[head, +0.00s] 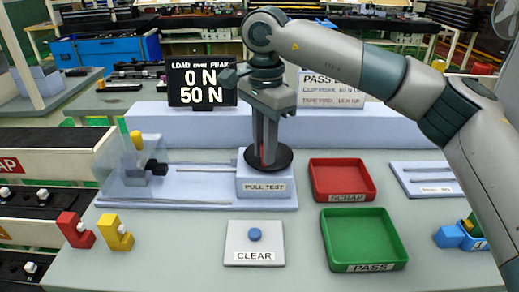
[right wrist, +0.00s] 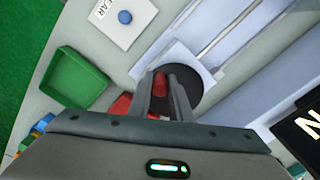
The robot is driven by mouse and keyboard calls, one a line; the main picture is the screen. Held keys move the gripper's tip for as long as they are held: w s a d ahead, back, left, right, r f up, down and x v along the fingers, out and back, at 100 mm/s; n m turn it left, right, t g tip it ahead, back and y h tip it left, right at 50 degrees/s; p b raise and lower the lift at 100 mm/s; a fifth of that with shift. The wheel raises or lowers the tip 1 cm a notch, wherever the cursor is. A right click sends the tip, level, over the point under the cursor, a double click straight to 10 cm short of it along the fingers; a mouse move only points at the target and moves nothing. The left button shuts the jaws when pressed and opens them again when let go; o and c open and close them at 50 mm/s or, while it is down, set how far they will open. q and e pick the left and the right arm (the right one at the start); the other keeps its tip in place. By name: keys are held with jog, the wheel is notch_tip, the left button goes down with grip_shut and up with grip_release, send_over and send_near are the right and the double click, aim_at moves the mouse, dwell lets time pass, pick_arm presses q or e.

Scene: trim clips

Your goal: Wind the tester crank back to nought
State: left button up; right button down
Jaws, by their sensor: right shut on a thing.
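The pull tester's block (head: 265,187), labelled PULL TEST, stands mid-bench with a black crank disc (head: 284,160) on top. The disc also shows in the right wrist view (right wrist: 203,85). My right gripper (head: 265,158) points down over the disc, shut on the crank's red handle (right wrist: 160,82), which shows between its fingers. The fingers hide part of the handle and disc. The tester display (head: 201,82) reads LOAD over PEAK, 0 N above 50 N. At the tester's left end are a clear guard, a dark jaw (head: 155,168) and a yellow piece (head: 137,140). My left gripper is not in view.
A blue CLEAR button (head: 255,235) sits on a plate in front. A red SCRAP tray (head: 343,195) and a green PASS tray (head: 345,263) stand right of it. Red (head: 75,230) and yellow (head: 115,233) clips stand at the left. Blue pieces (head: 455,237) are at far right.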

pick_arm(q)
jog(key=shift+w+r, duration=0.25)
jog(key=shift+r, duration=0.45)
pick_arm(e)
jog(key=shift+d+r+n, duration=0.1)
jog(key=shift+d+n, duration=0.4)
jog(key=shift+n, duration=0.5)
jog(key=c, duration=1.6)
grip_release()
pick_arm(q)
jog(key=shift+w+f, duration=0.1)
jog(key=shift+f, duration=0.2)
pick_arm(e)
notch_tip(320, 180, up, 17)
jog(key=shift+r, duration=0.2)
